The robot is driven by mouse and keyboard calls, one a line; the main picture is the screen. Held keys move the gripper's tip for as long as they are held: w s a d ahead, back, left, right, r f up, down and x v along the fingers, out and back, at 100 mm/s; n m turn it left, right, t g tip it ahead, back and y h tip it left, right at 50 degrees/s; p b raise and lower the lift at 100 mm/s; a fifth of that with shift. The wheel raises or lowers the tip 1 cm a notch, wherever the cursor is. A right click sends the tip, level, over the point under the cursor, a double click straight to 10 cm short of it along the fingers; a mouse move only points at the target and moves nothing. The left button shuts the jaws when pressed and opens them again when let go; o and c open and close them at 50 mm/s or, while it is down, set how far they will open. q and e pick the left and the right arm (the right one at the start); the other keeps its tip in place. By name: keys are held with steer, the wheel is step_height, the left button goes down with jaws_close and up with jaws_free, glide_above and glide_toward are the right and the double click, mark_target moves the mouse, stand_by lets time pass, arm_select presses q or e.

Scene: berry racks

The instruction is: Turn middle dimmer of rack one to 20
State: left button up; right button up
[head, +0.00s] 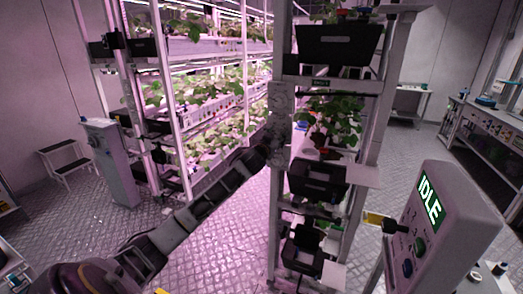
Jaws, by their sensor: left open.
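The nearest rack (374,118) stands right of centre, with plants and black bins on its shelves. I cannot tell from a label whether it is rack one. A small grey panel (281,98) is on its left post at mid height. My left arm reaches up from the lower left, and my left gripper (274,142) is open at that post, just below the panel. Any dimmer knob there is too small or hidden behind the gripper, so its setting cannot be read. I cannot tell whether the fingers touch a knob. My right gripper is not in view.
A grey console (452,232) with a green IDLE screen stands at the lower right. Lit plant racks (205,100) fill the back left, near a grey pedestal (110,165) and a step stool (66,160). A workbench (485,130) stands right. The aisle floor is open.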

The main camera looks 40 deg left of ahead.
mark_target(277, 135)
arm_select(q)
steer(key=shift+r+m+p, duration=0.1)
steer(key=shift+m+p, duration=0.6)
steer(key=shift+m, duration=0.9)
steer(key=shift+m+p, duration=0.95)
steer(key=shift+m, duration=0.55)
steer(key=shift+s, duration=0.1)
steer(key=shift+s, duration=0.2)
steer(key=shift+b+v, duration=0.5)
steer(key=shift+v, duration=0.9)
steer(key=b+v, duration=0.2)
steer(key=v, duration=0.8)
steer(key=shift+s+b, duration=0.2)
steer(key=shift+b, duration=0.1)
steer(key=shift+m, duration=0.4)
